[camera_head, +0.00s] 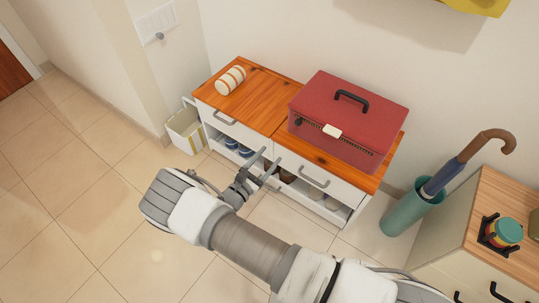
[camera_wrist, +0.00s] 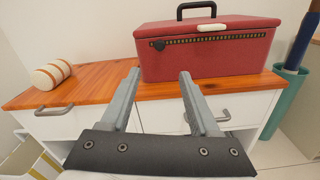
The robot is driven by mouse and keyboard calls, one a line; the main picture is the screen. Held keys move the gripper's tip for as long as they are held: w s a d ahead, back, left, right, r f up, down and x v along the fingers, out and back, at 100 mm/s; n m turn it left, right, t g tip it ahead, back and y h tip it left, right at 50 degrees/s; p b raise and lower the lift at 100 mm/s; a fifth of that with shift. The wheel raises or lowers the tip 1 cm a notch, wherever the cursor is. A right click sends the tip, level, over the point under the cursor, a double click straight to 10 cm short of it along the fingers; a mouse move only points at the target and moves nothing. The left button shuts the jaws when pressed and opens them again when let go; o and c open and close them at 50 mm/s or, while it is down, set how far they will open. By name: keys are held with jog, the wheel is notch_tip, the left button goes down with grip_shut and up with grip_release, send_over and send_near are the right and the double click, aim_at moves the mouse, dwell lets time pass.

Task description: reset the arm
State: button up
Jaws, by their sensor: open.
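My gripper (camera_head: 262,170) is at the end of my arm, in front of the white cabinet with the wooden top (camera_head: 262,110). Its two fingers are apart and nothing is between them. In the wrist view my gripper (camera_wrist: 160,76) points toward the cabinet's front edge, with the red box (camera_wrist: 205,52) beyond it. My arm reaches in from the bottom of the head view and bends toward the cabinet. The fingers look apart from the cabinet front, but the exact gap is hard to tell.
The red box (camera_head: 350,112) and a striped roll (camera_head: 230,80) are on the cabinet. A bin (camera_head: 186,131) stands left. A teal umbrella stand (camera_head: 402,215) and another cabinet (camera_head: 480,240) stand right. Shoes sit on the lower shelf. Tiled floor (camera_head: 70,190) is clear at left.

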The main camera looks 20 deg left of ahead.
dwell(0.3)
jog(key=s+d+r+m+g+h, duration=0.1)
jog(key=d+r+m+g, duration=0.85)
jog(key=r, duration=0.45)
jog(key=s+d+r+m+g+h, duration=0.1)
jog(key=s+d+r+m+g, duration=0.1)
jog(key=d+r+m+g, duration=0.7)
jog(key=s+d+r+m+t+y, duration=0.4)
jog(key=s+d+r+m, duration=0.15)
jog(key=s+r, duration=0.35)
jog(key=s+d+r+m+t+y, duration=0.3)
jog(key=s+d+r+m+y, duration=0.25)
jog(key=r, duration=0.45)
notch_tip(320, 180, up, 18)
jog(key=s+h+p, duration=0.1)
jog(key=p, duration=1.7)
jog(key=shift+s+a+p, duration=0.3)
jog(key=shift+s+a, duration=0.05)
jog(key=shift+a, duration=0.05)
jog(key=shift+a, duration=0.1)
